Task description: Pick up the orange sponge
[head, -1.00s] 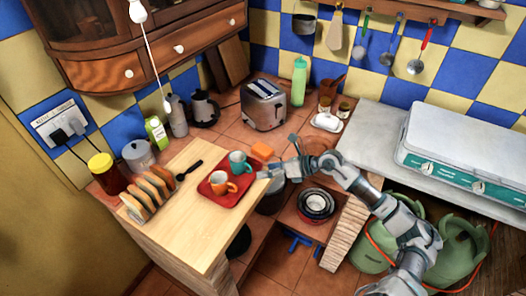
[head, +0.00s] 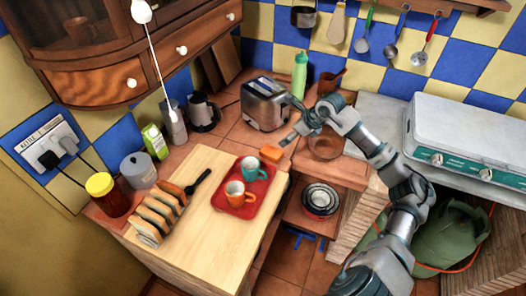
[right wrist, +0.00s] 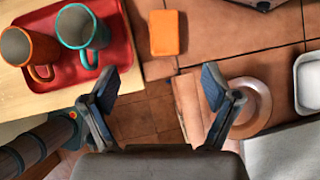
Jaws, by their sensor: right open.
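The orange sponge (head: 271,152) lies flat on the tiled counter, just behind the red tray. In the right wrist view the sponge (right wrist: 168,32) is at the top, beyond the fingertips. My right gripper (head: 285,120) is open and empty, above the counter close to the sponge and to its right. In the right wrist view its two fingers (right wrist: 160,86) are spread wide, with floor and counter edge showing between them. The gripper is apart from the sponge. My left gripper is not in view.
The red tray (head: 225,205) holds an orange mug (head: 236,193) and a teal mug (head: 247,168). A toaster (head: 264,104) stands behind the gripper. A brown round dish (head: 326,146) is beside it. Nested bowls (head: 320,199) sit on a lower shelf.

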